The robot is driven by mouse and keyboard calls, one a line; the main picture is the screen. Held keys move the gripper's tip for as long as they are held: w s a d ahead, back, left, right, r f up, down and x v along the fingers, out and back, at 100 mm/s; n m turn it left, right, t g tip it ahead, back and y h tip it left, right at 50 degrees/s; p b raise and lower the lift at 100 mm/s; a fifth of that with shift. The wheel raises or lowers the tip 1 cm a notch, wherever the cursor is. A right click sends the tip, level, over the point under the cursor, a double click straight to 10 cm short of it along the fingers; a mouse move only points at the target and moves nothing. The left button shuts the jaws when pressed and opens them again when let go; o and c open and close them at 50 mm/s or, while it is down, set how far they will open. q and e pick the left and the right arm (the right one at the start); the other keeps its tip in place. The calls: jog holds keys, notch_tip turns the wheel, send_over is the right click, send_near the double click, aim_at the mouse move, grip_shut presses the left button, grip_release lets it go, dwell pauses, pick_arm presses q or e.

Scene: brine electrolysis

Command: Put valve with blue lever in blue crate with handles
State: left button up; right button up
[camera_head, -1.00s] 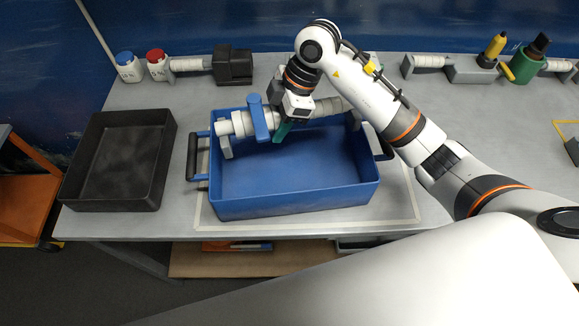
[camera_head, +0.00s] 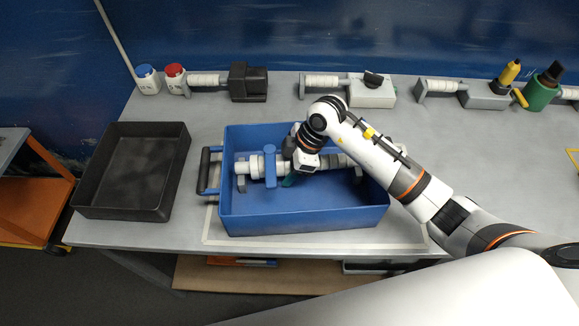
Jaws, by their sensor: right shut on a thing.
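The valve with the blue lever (camera_head: 270,165) is a long grey-white pipe piece with the lever standing up near its left end. It lies lengthwise inside the blue crate with handles (camera_head: 305,221), near the back wall. My right gripper (camera_head: 291,178) reaches down into the crate and is shut on the valve just right of the lever. My arm hides part of the valve's right half, and I cannot tell whether the valve touches the crate floor. The crate's left handle (camera_head: 205,170) is dark and in view. My left gripper is not in view.
A black tray (camera_head: 120,210) stands left of the crate. White jars with blue (camera_head: 147,71) and red (camera_head: 174,71) lids and several pipe fittings line the table's back edge. The crate's front half is empty. An orange cart (camera_head: 30,205) stands at far left.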

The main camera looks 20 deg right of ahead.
jog(key=o, duration=1.2)
jog(key=shift+f, duration=0.1)
jog(key=v, duration=1.2)
